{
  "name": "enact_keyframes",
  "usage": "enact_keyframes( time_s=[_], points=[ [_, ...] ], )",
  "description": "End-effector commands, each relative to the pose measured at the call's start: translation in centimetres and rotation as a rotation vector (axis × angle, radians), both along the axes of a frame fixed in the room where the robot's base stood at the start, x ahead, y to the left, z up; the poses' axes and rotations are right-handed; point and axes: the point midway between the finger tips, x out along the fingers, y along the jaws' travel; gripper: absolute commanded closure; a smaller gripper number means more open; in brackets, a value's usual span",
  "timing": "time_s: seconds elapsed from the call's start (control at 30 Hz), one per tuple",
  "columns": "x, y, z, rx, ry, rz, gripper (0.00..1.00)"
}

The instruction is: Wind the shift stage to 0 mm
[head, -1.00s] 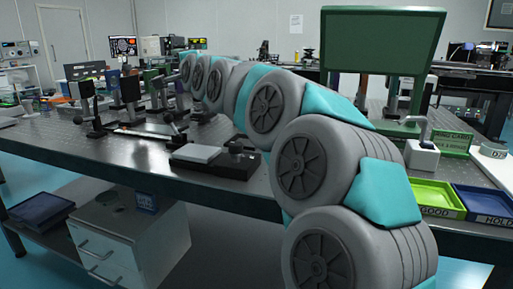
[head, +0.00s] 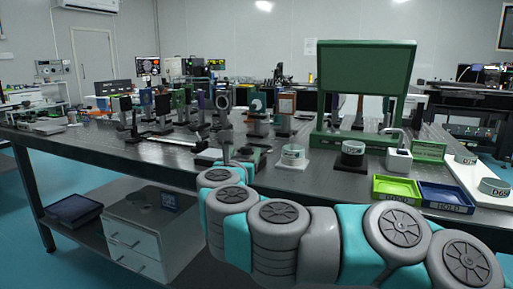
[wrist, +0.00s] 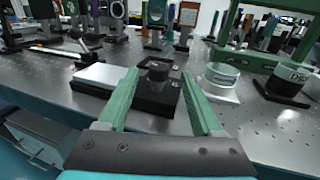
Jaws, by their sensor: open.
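The shift stage appears in the wrist view as a black block (wrist: 154,98) with a dark round knob (wrist: 158,70) on top and a pale flat plate (wrist: 101,76) at its left. My gripper (wrist: 158,78) is open, with its two green fingers reaching towards the block, one on each side of the knob in the picture. Nothing is held, and I cannot tell the remaining distance or height to the knob. No millimetre reading is legible. In the head view the pale plate (head: 208,155) shows behind my arm, which partly hides the stage.
A green frame (head: 366,75), a green tray (head: 397,188) and a blue tray (head: 446,197) are further right.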

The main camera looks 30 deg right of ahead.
Motion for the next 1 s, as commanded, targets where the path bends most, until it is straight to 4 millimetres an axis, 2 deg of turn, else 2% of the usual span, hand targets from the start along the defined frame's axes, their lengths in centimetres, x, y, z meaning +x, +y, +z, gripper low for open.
enact_keyframes(
  time_s=[0.17,0.6,0.93,1.0],
  points=[
    [0.8,-0.6,-0.1,0.003,0.003,-0.002,0.33],
    [5.8,-4.1,-0.1,-0.003,0.003,0.000,0.33],
    [6.3,-4.5,0.0,-0.001,0.001,0.002,0.33],
    [6.3,-4.5,0.0,-0.001,0.001,0.002,0.40]
  ],
)
